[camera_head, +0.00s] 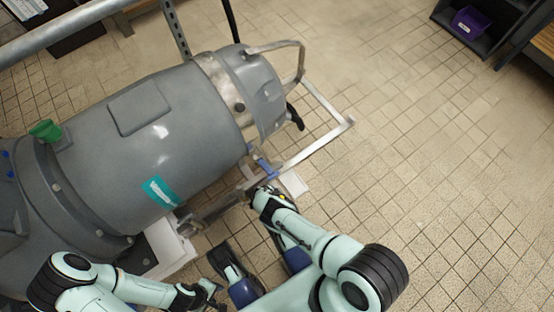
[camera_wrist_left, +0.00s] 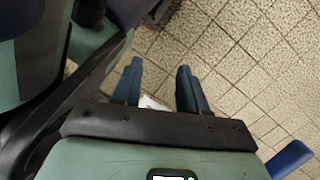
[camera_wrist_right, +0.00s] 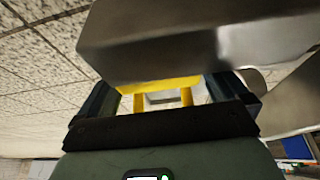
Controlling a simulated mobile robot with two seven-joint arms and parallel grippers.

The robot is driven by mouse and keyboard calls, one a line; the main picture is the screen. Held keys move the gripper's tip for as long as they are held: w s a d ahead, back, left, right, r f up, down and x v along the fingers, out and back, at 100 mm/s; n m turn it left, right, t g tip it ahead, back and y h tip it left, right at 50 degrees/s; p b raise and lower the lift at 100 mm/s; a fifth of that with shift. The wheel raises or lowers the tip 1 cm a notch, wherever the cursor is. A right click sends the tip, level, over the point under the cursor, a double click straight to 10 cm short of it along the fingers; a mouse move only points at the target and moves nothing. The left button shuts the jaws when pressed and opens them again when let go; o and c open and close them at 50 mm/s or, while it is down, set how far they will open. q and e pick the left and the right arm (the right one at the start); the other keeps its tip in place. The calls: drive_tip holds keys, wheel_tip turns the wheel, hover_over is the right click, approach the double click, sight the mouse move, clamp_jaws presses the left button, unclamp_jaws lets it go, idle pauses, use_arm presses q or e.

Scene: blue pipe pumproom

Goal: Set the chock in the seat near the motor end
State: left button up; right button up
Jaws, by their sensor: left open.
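My right gripper (camera_head: 264,194) is beside the underside of the big grey machine (camera_head: 160,125), near a thin rail. In the right wrist view a yellow piece (camera_wrist_right: 150,86), which looks like the chock, spans between the two fingers of my right gripper (camera_wrist_right: 170,98). Only a small yellow spot shows in the head view. A grey metal body (camera_wrist_right: 190,40) covers its far side, and I cannot tell whether they touch. The seat cannot be made out. My left gripper (camera_head: 208,290) is low at the front; its fingers (camera_wrist_left: 160,85) are apart and empty.
A light metal frame (camera_head: 325,145) sticks out at the machine's right end. A blue lever (camera_head: 266,168) is just above my right gripper. White blocks (camera_head: 165,250) stand below the machine. A shelf with a purple bin (camera_head: 469,22) is far right. The tiled floor (camera_head: 440,170) is clear.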

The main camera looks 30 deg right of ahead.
drive_tip(key=p+v, duration=0.6)
drive_tip(key=v, duration=0.6)
drive_tip(key=shift+r+p, duration=0.2)
drive_tip(key=shift+p, duration=0.15)
use_arm(q)
drive_tip(key=w+d+r+t, duration=0.2)
drive_tip(key=w+r+t, duration=0.2)
drive_tip(key=w+r, duration=0.5)
drive_tip(key=shift+w+r+m, duration=0.35)
drive_tip(key=shift+w+m, duration=0.05)
drive_tip(key=shift+w, duration=1.05)
use_arm(e)
drive_tip(key=shift+a+r, duration=0.3)
drive_tip(key=shift+r, duration=0.15)
